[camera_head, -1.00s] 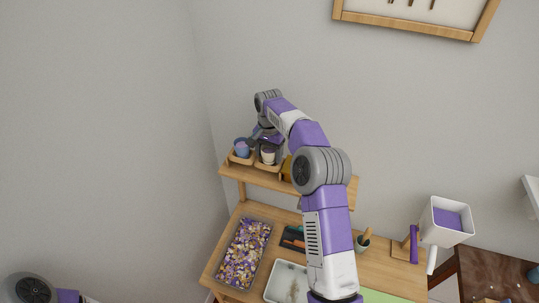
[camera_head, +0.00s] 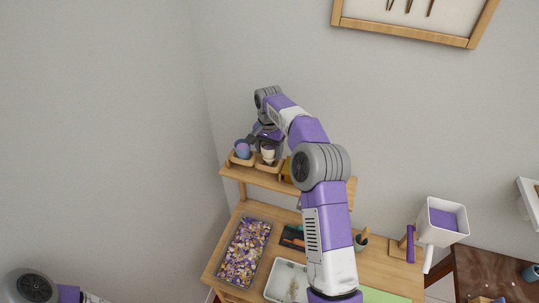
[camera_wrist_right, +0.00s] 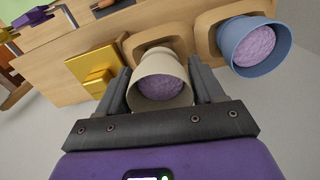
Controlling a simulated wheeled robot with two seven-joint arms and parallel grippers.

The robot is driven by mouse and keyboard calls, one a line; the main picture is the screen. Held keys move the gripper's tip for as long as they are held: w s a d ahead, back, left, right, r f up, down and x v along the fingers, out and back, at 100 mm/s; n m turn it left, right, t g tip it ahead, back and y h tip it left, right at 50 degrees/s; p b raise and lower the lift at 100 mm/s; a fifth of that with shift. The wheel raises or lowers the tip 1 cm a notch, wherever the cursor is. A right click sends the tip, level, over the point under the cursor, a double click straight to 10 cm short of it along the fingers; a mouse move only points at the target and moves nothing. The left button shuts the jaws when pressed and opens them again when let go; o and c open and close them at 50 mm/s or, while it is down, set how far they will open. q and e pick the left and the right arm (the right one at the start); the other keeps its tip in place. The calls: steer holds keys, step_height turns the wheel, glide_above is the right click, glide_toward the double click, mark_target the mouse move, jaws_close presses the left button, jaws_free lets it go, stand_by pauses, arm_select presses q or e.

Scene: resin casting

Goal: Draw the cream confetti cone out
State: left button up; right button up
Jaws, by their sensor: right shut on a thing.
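The cream confetti cone (camera_head: 268,152) is at the wooden holder (camera_head: 268,167) on the raised shelf. In the right wrist view the cream cone (camera_wrist_right: 160,65) has an open rim facing the camera and purple confetti inside. My right gripper (camera_wrist_right: 161,92) is shut on it, one finger on each side. In the head view my right gripper (camera_head: 266,140) reaches it from above. The cone appears raised a little in its holder; whether its tip is clear is hidden. My left gripper is out of view; only part of that arm shows at the lower left.
A blue cone (camera_head: 242,149) with purple confetti stands in a holder just left; it also shows in the right wrist view (camera_wrist_right: 250,45). A gold block (camera_wrist_right: 95,70) is on the other side. Below are a confetti tray (camera_head: 245,253) and a white tray (camera_head: 275,285).

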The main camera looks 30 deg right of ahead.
steer(key=shift+r+p, duration=0.45)
steer(key=shift+r, duration=2.1)
